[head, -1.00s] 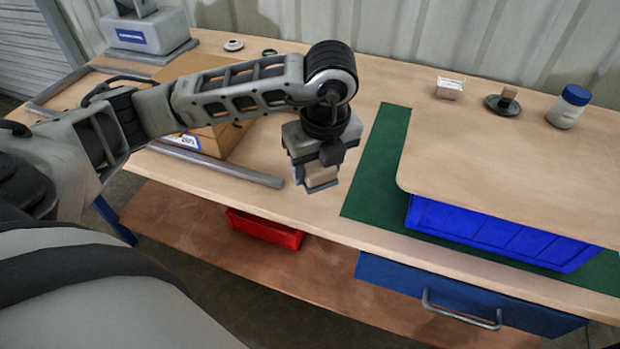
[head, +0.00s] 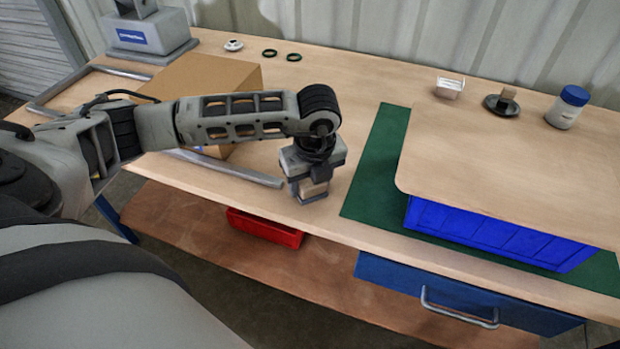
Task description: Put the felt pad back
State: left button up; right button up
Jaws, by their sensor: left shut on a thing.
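My left gripper (head: 313,194) is shut on a small beige block (head: 315,186), low over the front part of the table, left of the green mat. The fingers hide part of the block. I cannot tell for sure whether it is the felt pad, or whether it touches the tabletop. No other thing stands out as a felt pad. My right gripper is not in view.
A cardboard box (head: 212,74) stands behind my left arm, inside a grey rail frame (head: 235,170). A wooden board (head: 500,175) covers a blue bin (head: 490,232) on the green mat (head: 365,185). A black dish (head: 492,106) with a block and a blue-lidded jar (head: 567,107) stand at the back right.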

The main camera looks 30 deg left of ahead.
pick_arm(q)
jog(key=o, duration=1)
jog(key=shift+o, duration=0.4)
notch_tip(320, 180, up, 12)
jog(key=s+d, duration=0.1)
jog(key=shift+d, duration=0.3)
